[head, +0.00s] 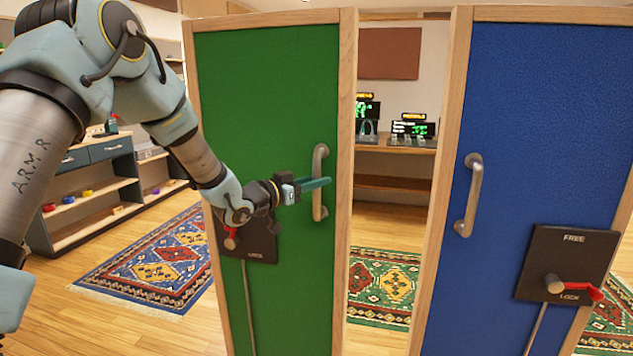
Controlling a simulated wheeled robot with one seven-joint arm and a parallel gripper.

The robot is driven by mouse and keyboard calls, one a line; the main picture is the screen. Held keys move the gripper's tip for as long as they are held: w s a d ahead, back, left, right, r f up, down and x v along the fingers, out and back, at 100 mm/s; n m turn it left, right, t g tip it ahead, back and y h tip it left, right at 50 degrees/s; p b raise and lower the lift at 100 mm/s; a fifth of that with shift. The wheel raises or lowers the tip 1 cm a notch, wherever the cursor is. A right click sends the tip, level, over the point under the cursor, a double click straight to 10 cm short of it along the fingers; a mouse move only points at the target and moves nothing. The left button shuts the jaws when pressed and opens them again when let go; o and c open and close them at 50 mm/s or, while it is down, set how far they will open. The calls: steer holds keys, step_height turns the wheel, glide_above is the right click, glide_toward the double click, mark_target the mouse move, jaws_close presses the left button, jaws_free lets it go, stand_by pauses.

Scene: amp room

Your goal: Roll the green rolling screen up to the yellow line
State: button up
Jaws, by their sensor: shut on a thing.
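The green rolling screen (262,115) stands upright in a wooden frame left of centre in the head view. Its vertical metal handle (319,160) is near its right edge. My gripper (318,184) is at this handle, with its teal fingers shut on it. A dark lock plate (262,244) with a red-tipped lever (231,240) sits on the screen's lower left, partly hidden by my wrist. Its FREE marking is not visible; LOCK can be read. The yellow line is not visible, nor is the screen's foot.
A blue screen (535,110) with a handle (468,195) and a FREE/LOCK plate (566,265) stands close on the right, with a narrow gap between. Patterned rugs (150,255) lie on the wooden floor. Shelves (90,200) stand at left, a desk (395,160) behind.

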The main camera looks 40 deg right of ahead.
jaws_close()
stand_by(0.8)
steer(key=s+d+b, duration=0.4)
steer(key=s+d, duration=0.1)
steer(key=s, duration=0.4)
steer(key=s+d+b, duration=0.5)
steer(key=s+d, duration=0.1)
steer(key=s, duration=0.3)
steer(key=shift+d, duration=0.2)
steer(key=shift+s, duration=0.15)
steer(key=o, duration=0.5)
jaws_free()
steer(key=shift+d, duration=0.1)
steer(key=shift+o, duration=1.3)
